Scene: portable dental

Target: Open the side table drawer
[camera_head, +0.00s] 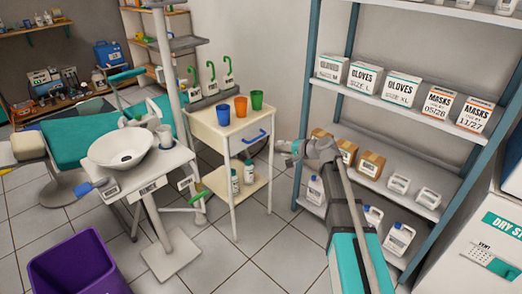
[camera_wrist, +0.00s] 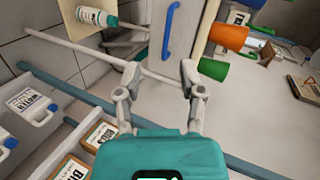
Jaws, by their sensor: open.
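The white side table (camera_head: 236,158) stands near the middle of the head view, with a drawer (camera_head: 244,143) under its top. The drawer front looks flush with the frame. Its blue bar handle (camera_head: 255,137) also shows at the top of the wrist view (camera_wrist: 180,30), running up and down there. My gripper (camera_head: 287,147) is to the right of the table and apart from the handle. In the wrist view my gripper (camera_wrist: 158,74) has its two fingers spread with nothing held between them. The handle lies beyond the fingertips.
Orange (camera_head: 241,106), blue (camera_head: 224,113) and green (camera_head: 257,100) cups stand on the tabletop. Bottles (camera_head: 248,171) stand on its lower shelf. A shelving rack (camera_head: 402,106) with boxes and jugs is close on the right. A basin stand (camera_head: 120,150) is on the left.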

